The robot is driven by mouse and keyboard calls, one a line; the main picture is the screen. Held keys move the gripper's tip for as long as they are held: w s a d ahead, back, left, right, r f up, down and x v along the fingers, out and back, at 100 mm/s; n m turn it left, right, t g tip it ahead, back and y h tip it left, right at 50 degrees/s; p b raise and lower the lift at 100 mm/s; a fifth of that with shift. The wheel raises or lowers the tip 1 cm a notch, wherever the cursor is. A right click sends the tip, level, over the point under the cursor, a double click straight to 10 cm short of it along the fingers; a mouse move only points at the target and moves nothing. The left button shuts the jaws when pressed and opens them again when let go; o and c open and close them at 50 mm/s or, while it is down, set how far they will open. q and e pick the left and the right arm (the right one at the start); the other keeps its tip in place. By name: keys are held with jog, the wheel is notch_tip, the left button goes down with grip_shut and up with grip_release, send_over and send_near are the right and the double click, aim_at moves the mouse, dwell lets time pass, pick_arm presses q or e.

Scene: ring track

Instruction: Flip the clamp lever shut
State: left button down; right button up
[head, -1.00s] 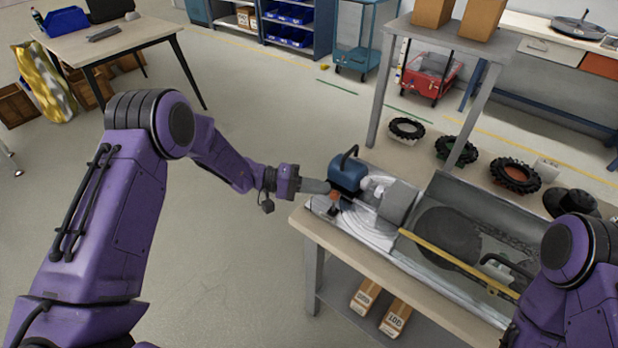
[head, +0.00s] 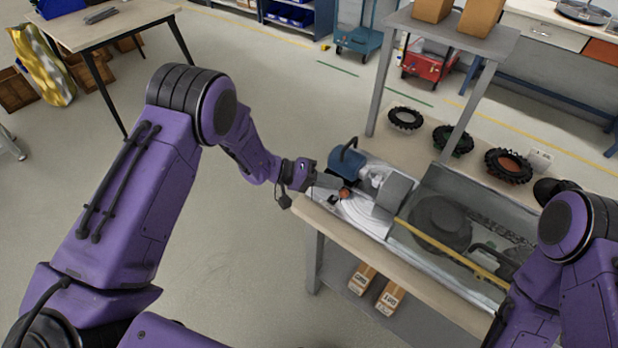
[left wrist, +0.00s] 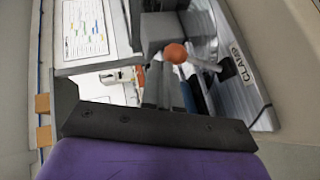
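The clamp lever's orange-red ball knob (head: 345,194) is at the front left end of the machine on the bench. In the left wrist view the knob (left wrist: 175,53) is large, with a pale lever rod (left wrist: 206,65) running right from it, near a plate marked CLAMP (left wrist: 240,67). My left gripper (head: 330,184) is just left of the knob, at the bench's left edge. Contact cannot be told, nor whether its fingers are open or shut.
The machine's blue motor housing (head: 346,161) stands just behind the gripper. A yellow bar (head: 455,254) runs along the machine's trough. The floor left of the bench is clear.

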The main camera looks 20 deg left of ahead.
pick_arm(q)
jog(key=shift+s+d, duration=0.1)
jog(key=shift+d, duration=0.1)
jog(key=s+a+r+b, duration=0.1)
jog(key=a+r, duration=0.6)
jog(key=a, duration=0.3)
jog(key=shift+a+r, duration=0.4)
